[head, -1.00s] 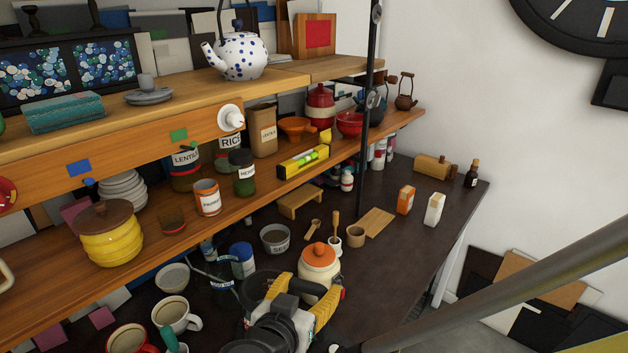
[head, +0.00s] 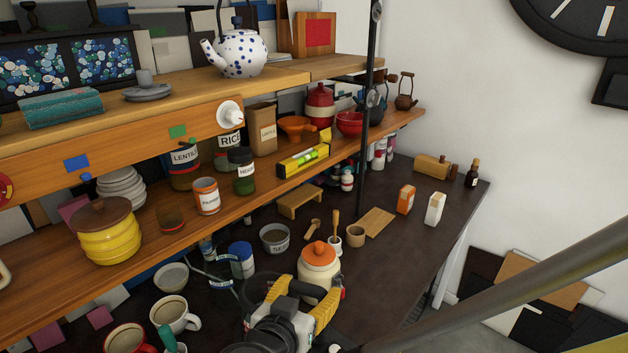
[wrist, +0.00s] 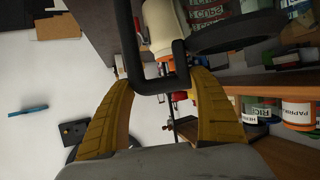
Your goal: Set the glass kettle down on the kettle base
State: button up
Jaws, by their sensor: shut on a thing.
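My gripper (head: 305,291) is low in the head view, over the dark worktop, with its yellow fingers closed on a black handle. In the wrist view the black handle (wrist: 138,55) passes between the fingers (wrist: 160,80). It appears to belong to the glass kettle, whose dark round rim (head: 248,292) shows left of my gripper in the head view. A dark ring (wrist: 238,32) also shows in the wrist view. The clear glass is hard to make out. I cannot pick out the kettle base against the dark worktop, nor tell whether the kettle touches anything.
A cream jar with an orange lid (head: 319,262) stands right behind my gripper. The wooden shelf (head: 150,228) overhangs at left. The worktop (head: 385,280) is clear to the right.

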jog(key=o, duration=1.5)
